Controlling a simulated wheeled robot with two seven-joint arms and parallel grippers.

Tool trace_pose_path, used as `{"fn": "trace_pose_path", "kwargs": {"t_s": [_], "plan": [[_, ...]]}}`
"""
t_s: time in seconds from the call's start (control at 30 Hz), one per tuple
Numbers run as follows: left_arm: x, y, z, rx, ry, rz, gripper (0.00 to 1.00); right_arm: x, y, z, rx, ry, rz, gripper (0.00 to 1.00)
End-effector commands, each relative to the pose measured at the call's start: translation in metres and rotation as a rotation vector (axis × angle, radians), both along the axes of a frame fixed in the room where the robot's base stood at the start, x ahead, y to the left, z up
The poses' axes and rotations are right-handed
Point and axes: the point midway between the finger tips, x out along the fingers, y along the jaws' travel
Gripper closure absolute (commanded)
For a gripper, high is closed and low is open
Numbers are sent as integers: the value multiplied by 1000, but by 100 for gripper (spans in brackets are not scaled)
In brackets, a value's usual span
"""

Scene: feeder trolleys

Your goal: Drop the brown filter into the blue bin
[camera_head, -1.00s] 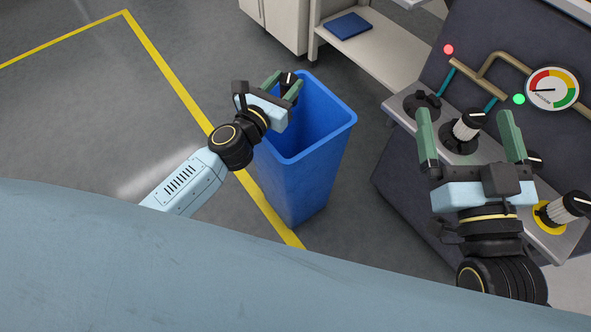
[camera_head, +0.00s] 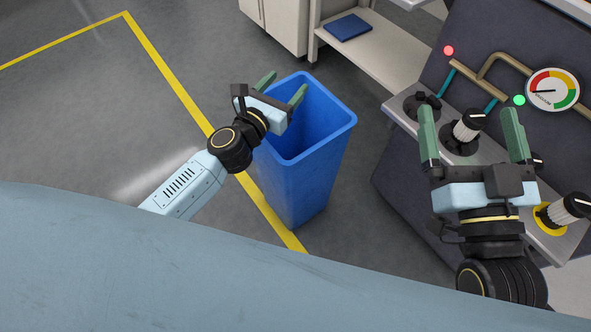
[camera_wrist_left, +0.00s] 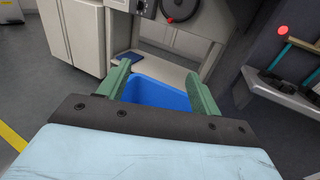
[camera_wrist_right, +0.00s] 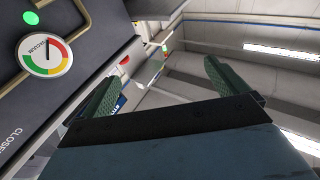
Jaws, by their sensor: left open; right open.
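The blue bin (camera_head: 308,180) stands upright on the floor, open at the top; it also shows between the fingers in the left wrist view (camera_wrist_left: 156,93). Its visible inner walls are bare and its bottom is hidden. My left gripper (camera_head: 283,86) is open and empty over the bin's far left rim; its fingers also show in the left wrist view (camera_wrist_left: 157,73). I see no brown filter in any view now. My right gripper (camera_head: 468,113) is open and empty in front of the panel at the right; its fingers also show in the right wrist view (camera_wrist_right: 163,73).
A dark panel with a grey ledge (camera_head: 400,108) carries black-capped white knobs (camera_head: 467,130) and a gauge (camera_head: 552,89), close to my right gripper. A pale shelf (camera_head: 385,60) with a blue item (camera_head: 348,26) stands behind the bin. The floor left of the bin is clear.

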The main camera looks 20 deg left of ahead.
Motion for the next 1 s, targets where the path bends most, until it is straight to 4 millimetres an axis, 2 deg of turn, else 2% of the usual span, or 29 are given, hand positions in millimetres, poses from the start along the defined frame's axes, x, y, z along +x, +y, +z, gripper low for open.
{"fn": "trace_pose_path", "kwargs": {"t_s": [0.17,0.33,0.5,0.8,1.0], "plan": [[-20,5,0,-2,4,0,36,3,-2,-16,-31,99,-7,2],[-51,14,0,-1,4,0,36,4,-5,-33,-62,199,-13,2],[-82,22,-1,-2,4,1,36,4,-6,-39,-73,231,-16,2],[-119,33,-1,-2,1,0,36,4,-4,-29,-52,165,-11,2],[-126,35,0,0,0,0,36,4,-3,-24,-45,142,-9,2]]}}
